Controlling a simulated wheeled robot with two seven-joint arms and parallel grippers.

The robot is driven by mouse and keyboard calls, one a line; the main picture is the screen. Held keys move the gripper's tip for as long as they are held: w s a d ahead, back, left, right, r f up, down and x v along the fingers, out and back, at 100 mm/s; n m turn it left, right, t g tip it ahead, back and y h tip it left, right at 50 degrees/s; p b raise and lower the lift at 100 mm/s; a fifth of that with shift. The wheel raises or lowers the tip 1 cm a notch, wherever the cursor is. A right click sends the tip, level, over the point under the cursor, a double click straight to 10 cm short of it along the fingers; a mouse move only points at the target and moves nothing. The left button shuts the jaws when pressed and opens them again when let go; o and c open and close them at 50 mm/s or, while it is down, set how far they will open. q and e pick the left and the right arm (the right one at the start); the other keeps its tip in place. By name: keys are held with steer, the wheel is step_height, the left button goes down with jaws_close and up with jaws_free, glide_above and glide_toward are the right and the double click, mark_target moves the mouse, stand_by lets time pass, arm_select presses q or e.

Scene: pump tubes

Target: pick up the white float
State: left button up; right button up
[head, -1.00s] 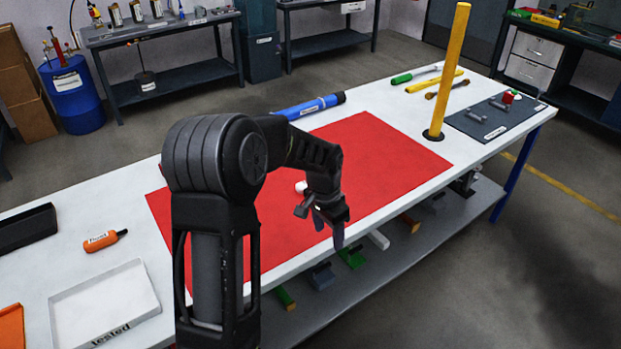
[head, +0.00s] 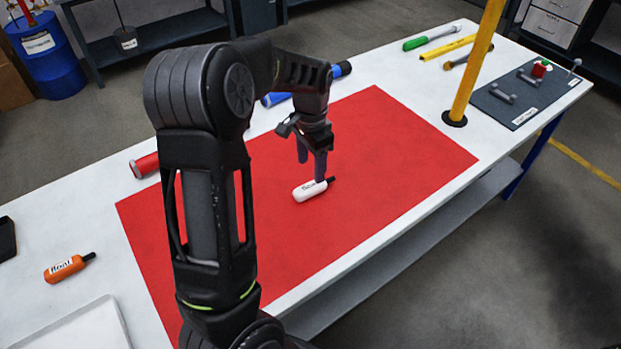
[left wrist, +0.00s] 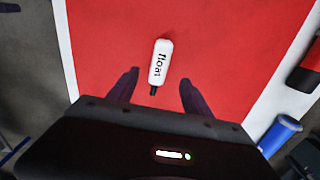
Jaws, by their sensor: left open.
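The white float (head: 310,191) lies on its side on the red mat (head: 400,150), with its black stem pointing right in the head view. In the left wrist view the float (left wrist: 161,62) lies ahead of the fingers, label up, its black stem toward the gap between them. My left gripper (head: 312,165) is open and empty, fingers pointing down just behind the float. In the left wrist view the two fingers of the left gripper (left wrist: 158,84) are spread wide on either side of the stem end. I cannot tell its exact height above the mat. My right gripper is not in view.
An orange float (head: 66,268) and a white tray (head: 85,330) are at the left. A red cylinder (head: 145,165) and a blue tube (head: 342,69) lie behind the mat. A yellow post (head: 478,65) stands at the right. The mat around the float is clear.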

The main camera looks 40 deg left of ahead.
mark_target(311, 185)
arm_select(q)
steer(key=shift+s, duration=0.1)
steer(key=shift+f, duration=1.3)
steer(key=shift+f+p, duration=0.5)
steer(key=shift+f, duration=0.05)
step_height(311, 185, down, 4)
steer(key=shift+f+p, duration=0.1)
steer(key=shift+p, duration=0.35)
jaws_close()
